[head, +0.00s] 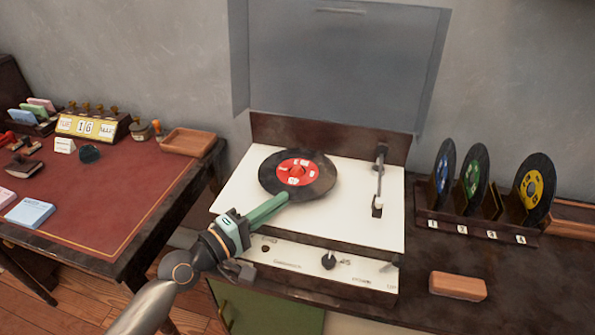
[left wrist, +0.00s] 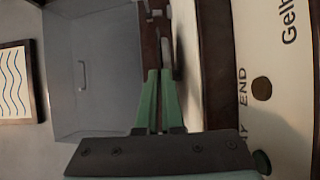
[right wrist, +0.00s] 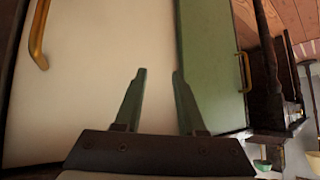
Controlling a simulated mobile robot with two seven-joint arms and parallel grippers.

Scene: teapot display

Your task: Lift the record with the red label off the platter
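The record with the red label (head: 322,184) is a black disc lying about level over the white deck of the record player (head: 235,190). No platter shows under it. My left gripper (head: 283,199) reaches in from the front, its green fingertips at the record's near edge. In the left wrist view its fingers (left wrist: 159,72) are close together with a narrow gap, and a thin dark edge shows near the tips. I cannot tell whether the rim is between them. My right gripper (right wrist: 158,72) is open and empty, facing cabinet fronts below; it is not in the head view.
The tonearm (head: 379,178) stands on the deck right of the record. A rack (head: 470,228) with blue, green and yellow label records is at the right, with a tan block (head: 457,286) in front. A red-topped desk (head: 120,205) stands left.

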